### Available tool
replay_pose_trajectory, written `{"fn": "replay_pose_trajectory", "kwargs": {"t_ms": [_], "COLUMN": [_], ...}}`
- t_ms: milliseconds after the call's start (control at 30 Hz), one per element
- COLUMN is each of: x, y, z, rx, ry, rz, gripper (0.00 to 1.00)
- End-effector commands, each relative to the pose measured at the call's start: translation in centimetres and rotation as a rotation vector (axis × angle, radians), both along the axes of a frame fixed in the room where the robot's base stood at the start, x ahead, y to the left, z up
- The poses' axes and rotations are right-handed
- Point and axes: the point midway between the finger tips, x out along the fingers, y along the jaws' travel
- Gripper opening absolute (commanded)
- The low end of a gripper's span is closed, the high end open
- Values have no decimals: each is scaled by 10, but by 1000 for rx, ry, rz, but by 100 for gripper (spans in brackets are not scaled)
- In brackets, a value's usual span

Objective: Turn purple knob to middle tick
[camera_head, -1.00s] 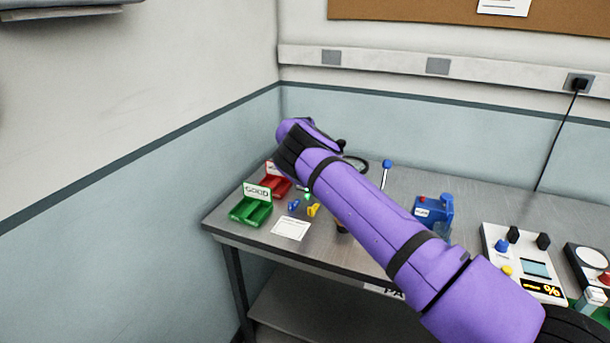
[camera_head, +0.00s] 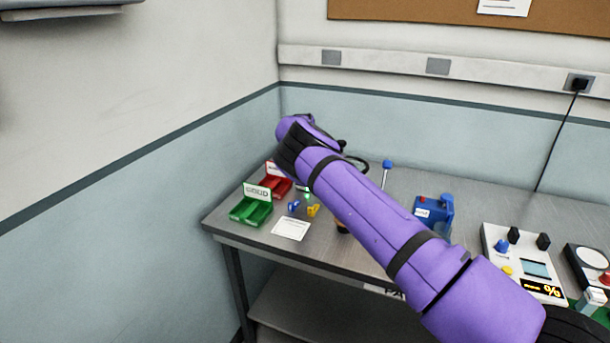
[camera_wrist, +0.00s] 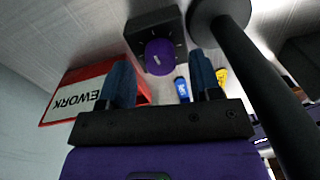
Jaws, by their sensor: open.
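The purple knob (camera_wrist: 160,57) sits on a small black box (camera_wrist: 151,24) in the wrist view, with a pale pointer mark on its face and faint ticks around it. My gripper (camera_wrist: 162,76) is open, its two dark blue fingers apart. In the picture the knob shows above and between the fingertips, and neither finger appears to touch it. I cannot tell how far the fingers are from the knob. In the head view my purple arm hides the knob, the box and the gripper.
A red bin labelled REWORK (camera_wrist: 78,92) is left of the fingers. A dark post on a round base (camera_wrist: 262,90) stands close on the right. Small blue (camera_wrist: 182,88) and yellow clips lie nearby. The green bin (camera_head: 250,211) and white card (camera_head: 291,229) are at the table's left.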

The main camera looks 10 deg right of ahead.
Motion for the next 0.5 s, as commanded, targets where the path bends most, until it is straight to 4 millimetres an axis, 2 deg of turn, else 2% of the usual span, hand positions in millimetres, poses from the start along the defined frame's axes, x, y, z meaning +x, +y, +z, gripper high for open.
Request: {"fn": "replay_pose_trajectory", "kwargs": {"t_ms": [300,500], "x": [3,3], "y": [2,3], "z": [60,87], "rx": [0,0], "ry": [-3,-3], "rz": [1,0], "gripper": [58,58]}}
